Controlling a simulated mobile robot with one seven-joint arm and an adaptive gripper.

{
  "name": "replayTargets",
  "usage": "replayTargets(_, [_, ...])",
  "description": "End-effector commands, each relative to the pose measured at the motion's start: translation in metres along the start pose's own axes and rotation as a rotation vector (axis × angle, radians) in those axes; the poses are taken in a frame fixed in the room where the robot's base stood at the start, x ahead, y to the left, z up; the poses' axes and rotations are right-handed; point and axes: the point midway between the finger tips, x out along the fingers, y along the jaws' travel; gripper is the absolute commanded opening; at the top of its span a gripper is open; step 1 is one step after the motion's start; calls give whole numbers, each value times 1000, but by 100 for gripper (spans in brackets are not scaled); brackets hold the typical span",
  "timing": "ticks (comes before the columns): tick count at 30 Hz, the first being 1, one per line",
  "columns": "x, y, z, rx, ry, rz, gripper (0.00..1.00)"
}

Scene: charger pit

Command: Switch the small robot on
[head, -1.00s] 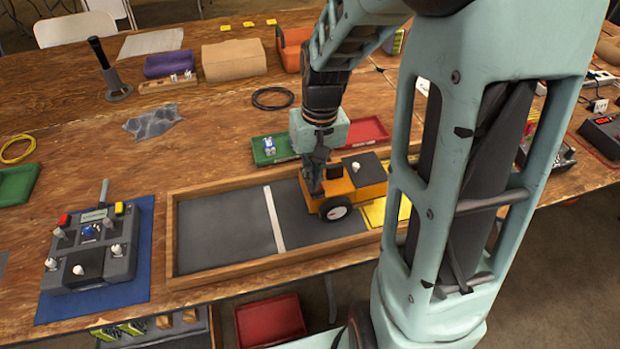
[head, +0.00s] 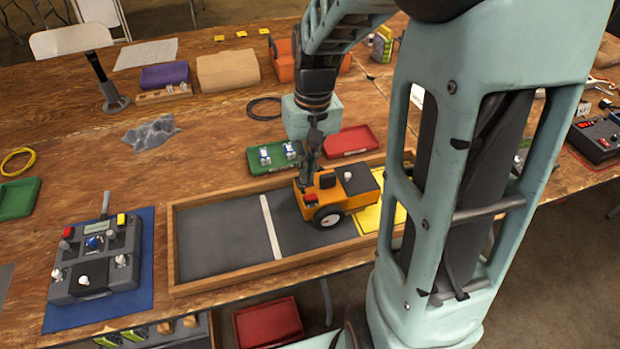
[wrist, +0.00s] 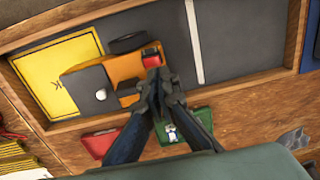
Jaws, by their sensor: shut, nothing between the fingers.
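The small robot (head: 352,203) is orange with a dark top plate, a white knob and black wheels. It stands in the wooden-framed pit (head: 222,277), right of the white line, beside the yellow pad (head: 370,219). It also shows in the wrist view (wrist: 124,70). A red rocker-like part (wrist: 151,60) sits at its left end in the head view (head: 311,198). My gripper (head: 306,187) is shut and empty, pointing down at that red part. In the wrist view its fingertips (wrist: 159,72) are close to the red part; I cannot tell whether they touch it.
A green tray (head: 262,168) with small white-and-blue items and a red tray (head: 352,141) lie behind the pit. A control box (head: 95,280) with knobs stands on a blue mat (head: 140,300) at left. The pit's left half is clear.

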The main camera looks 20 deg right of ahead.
Motion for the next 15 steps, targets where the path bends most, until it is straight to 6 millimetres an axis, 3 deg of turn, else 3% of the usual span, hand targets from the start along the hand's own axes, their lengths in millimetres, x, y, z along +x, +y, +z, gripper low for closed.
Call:
replayTargets(6, [-47, -7, -1, 1, 3, 0, 0])
replayTargets(15, [-72, -11, 0, 1, 0, -1, 0])
